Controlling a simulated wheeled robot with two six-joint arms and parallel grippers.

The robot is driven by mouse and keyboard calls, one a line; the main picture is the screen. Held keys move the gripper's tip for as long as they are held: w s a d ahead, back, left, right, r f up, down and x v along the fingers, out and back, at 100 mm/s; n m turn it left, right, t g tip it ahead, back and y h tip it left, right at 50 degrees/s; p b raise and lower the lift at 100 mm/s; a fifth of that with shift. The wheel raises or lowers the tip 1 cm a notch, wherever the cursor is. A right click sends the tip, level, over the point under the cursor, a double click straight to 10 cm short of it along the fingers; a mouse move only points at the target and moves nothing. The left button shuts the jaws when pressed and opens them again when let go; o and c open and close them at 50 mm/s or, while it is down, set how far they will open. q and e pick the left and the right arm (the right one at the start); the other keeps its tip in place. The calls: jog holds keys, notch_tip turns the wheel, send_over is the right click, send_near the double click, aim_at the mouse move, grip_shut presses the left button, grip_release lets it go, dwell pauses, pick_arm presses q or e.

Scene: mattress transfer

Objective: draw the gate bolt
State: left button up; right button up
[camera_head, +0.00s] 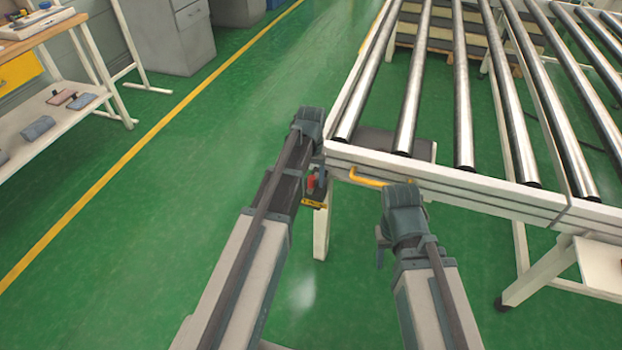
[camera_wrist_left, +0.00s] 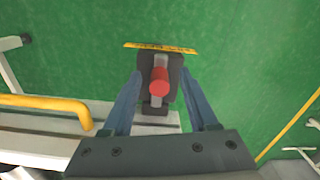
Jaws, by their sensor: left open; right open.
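The gate bolt has a red knob (camera_wrist_left: 159,82) on a pale slider in a dark housing (camera_wrist_left: 146,65), with a yellow label strip (camera_wrist_left: 160,47) beside it. In the head view the red knob (camera_head: 311,182) shows at the conveyor's near left corner, partly hidden by my arm. My left gripper (camera_wrist_left: 161,74) is open, with one finger on each side of the knob and a gap visible on both sides. It also shows in the head view (camera_head: 318,168). My right gripper (camera_head: 381,246) is open and empty, in front of the conveyor's near edge; its fingers are only partly visible.
A yellow bent handle (camera_head: 367,179) sits on the white conveyor frame (camera_head: 460,186), between my two arms; it also shows in the left wrist view (camera_wrist_left: 45,103). Steel rollers (camera_head: 462,90) extend beyond the frame. A workbench (camera_head: 50,125) stands at far left. Green floor between is clear.

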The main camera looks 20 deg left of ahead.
aim_at(311, 178)
pick_arm(q)
notch_tip(311, 178, up, 14)
jog(key=p, duration=1.3)
jog(key=shift+f, duration=0.25)
jog(key=s+d+r+m+p, duration=0.1)
jog(key=s+d+m, duration=0.1)
jog(key=s+d, duration=0.5)
jog(key=s+d+m+y, duration=0.1)
jog(key=s+d+m, duration=0.2)
jog(key=s+d, duration=0.4)
jog(key=s, duration=0.6)
jog(key=shift+d+r+m+p, duration=0.15)
jog(key=shift+r+m+p, duration=0.15)
jog(key=shift+r+p, duration=0.1)
jog(key=shift+s, duration=0.1)
